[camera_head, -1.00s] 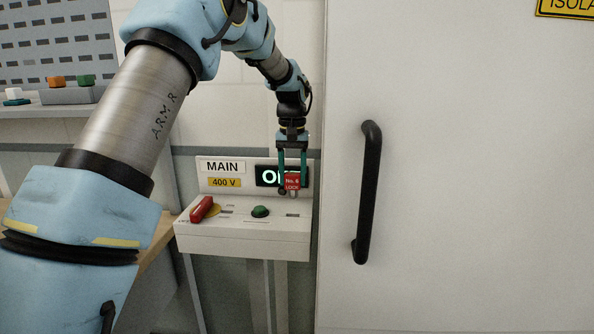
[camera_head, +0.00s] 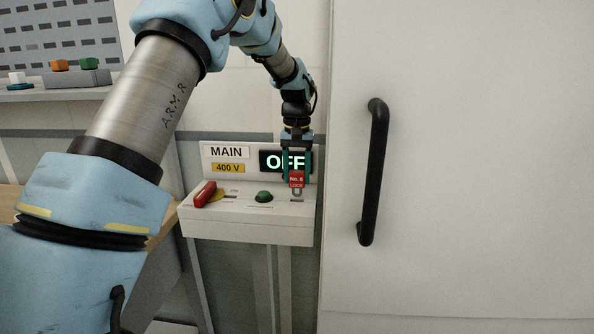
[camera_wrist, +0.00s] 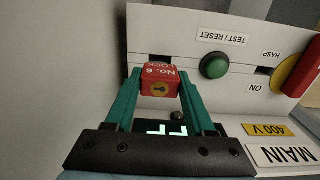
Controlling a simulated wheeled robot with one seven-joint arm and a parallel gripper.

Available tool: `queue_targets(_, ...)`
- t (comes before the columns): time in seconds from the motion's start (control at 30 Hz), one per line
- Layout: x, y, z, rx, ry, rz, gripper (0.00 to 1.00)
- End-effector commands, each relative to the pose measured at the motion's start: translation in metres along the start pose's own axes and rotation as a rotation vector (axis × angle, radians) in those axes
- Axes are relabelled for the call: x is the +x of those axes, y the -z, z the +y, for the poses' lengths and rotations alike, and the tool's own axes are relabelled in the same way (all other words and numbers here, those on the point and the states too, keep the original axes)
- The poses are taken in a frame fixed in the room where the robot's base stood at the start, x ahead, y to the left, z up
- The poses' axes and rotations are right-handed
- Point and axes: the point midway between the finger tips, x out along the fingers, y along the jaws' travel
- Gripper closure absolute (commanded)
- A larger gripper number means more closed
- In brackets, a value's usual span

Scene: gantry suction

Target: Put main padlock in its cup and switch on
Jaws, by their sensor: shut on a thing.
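The red padlock (camera_head: 297,179), marked "No. 6 LOCK", is between my gripper's fingers (camera_head: 297,168), its shackle pointing down at the right end of the MAIN switch box (camera_head: 245,229). In the wrist view, the green fingers (camera_wrist: 158,88) are shut on the padlock (camera_wrist: 160,82). Whether the shackle touches the box top is unclear. The red switch handle (camera_head: 205,193) lies at the left of the box top over a yellow plate. The display (camera_head: 284,161) reads OFF. I cannot make out a cup for the padlock.
A green TEST/RESET button (camera_head: 264,196) sits between handle and padlock. A large cabinet door with a black handle (camera_head: 374,172) stands close on the right. At the left, a shelf (camera_head: 45,93) carries a grey block with orange and green pieces.

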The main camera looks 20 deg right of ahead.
Motion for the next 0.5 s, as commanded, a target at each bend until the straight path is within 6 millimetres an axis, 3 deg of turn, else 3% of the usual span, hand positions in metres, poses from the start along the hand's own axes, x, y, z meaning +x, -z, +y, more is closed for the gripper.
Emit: queue_targets(0.5, 0.0064, 0.0001, 0.0000, 0.000, 0.000, 0.000, 1.00)
